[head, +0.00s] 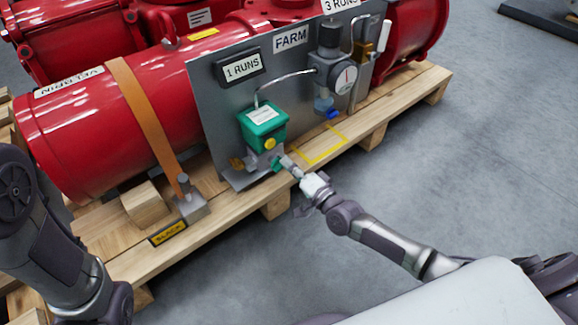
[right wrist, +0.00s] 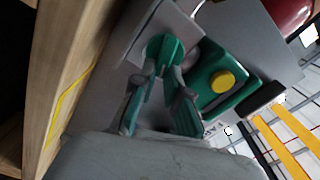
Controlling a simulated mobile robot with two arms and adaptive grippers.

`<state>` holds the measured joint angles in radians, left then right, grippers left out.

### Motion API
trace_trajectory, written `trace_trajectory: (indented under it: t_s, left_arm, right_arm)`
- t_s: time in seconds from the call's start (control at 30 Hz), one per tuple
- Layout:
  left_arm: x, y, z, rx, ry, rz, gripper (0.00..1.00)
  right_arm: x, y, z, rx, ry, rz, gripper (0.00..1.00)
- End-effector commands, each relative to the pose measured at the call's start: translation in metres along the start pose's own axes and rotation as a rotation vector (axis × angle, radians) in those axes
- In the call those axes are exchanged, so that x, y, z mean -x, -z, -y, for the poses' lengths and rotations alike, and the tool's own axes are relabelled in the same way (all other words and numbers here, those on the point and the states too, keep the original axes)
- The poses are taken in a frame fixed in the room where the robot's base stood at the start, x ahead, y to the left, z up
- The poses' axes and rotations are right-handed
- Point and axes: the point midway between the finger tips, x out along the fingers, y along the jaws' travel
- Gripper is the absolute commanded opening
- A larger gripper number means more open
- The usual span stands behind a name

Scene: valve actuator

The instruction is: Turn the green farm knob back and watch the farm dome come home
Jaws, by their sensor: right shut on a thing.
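The green knob (head: 276,164) sits low on the grey FARM panel (head: 215,115), under a green box (head: 263,127) with a round yellow piece on its front. My right gripper (head: 288,163) reaches it from the right. In the right wrist view, the fingertips of my right gripper (right wrist: 164,76) are shut on the ribbed green knob (right wrist: 165,48), one on each side. The yellow piece (right wrist: 222,81) shows just right of the knob. I cannot tell which part is the farm dome. My left gripper is out of view; only my left arm shows.
A red cylinder (head: 85,130) lies strapped on a wooden pallet (head: 225,228) behind the panel. A gauge (head: 345,78) and a white-handled lever (head: 384,37) are at the panel's right.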

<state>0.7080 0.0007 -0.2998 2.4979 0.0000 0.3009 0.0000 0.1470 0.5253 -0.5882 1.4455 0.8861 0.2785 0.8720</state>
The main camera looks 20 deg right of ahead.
Motion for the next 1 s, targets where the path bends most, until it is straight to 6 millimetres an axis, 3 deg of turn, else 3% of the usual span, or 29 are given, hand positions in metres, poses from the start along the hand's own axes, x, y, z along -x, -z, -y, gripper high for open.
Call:
trace_trajectory:
  t_s: [0.43,1.0]
  left_arm:
    - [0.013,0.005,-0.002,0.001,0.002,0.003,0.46]
    - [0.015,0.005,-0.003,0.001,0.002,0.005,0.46]
  right_arm:
    - [0.001,-0.002,-0.008,-0.300,-0.003,0.001,0.00]
    - [0.001,-0.002,-0.008,-0.380,-0.004,0.001,0.00]
